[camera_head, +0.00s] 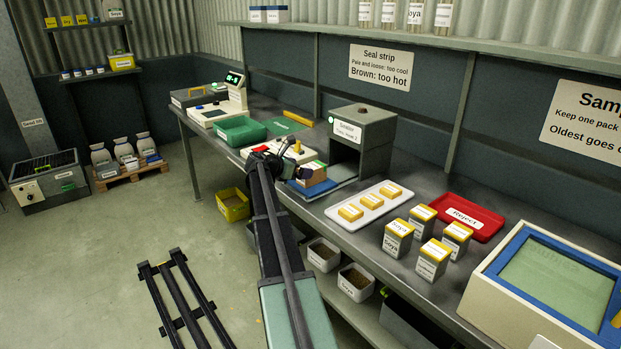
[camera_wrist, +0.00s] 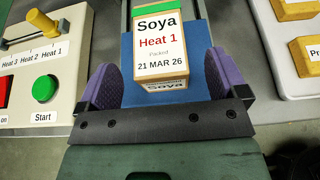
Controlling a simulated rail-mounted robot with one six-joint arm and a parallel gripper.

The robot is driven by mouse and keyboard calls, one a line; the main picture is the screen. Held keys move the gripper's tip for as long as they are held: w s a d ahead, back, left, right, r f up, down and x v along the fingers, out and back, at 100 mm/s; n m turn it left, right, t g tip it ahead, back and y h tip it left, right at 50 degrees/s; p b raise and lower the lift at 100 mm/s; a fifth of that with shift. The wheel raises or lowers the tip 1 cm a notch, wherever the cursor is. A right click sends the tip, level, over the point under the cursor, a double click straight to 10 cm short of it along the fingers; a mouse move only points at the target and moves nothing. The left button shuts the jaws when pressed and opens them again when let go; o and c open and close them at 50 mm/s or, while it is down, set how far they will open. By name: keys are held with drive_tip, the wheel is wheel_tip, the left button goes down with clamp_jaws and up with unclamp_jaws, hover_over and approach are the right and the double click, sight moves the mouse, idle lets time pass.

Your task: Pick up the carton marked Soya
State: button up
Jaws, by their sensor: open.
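The carton marked Soya (camera_wrist: 162,42) has a white label reading "Soya, Heat 1, Packed 21 MAR 26" and a green strip at its top edge. It sits on a blue pad (camera_wrist: 133,68); in the head view the carton (camera_head: 314,174) is in front of the sealer, partly hidden by my gripper. My gripper (camera_wrist: 161,78) is open, its purple pads spread to the carton's left and right. The carton's lower end reaches between the pads, with gaps on both sides. My gripper (camera_head: 285,168) also shows in the head view, just left of the carton.
The grey sealer (camera_head: 363,143) stands behind the carton. A control panel (camera_wrist: 42,62) with a green Start button is on the left. A white tray (camera_head: 372,213) with yellow blocks lies to the right, then several yellow-topped cartons (camera_head: 398,238) and a red Reject tray (camera_head: 483,222).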

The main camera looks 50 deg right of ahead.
drive_tip(key=b+x, duration=0.2)
drive_tip(key=x, duration=0.3)
drive_tip(key=shift+f, duration=0.25)
drive_tip(key=shift+r, duration=0.15)
drive_tip(key=c, duration=1.2)
drive_tip(key=shift+c, duration=0.2)
wheel_tip(320, 180, up, 20)
drive_tip(key=p, duration=2)
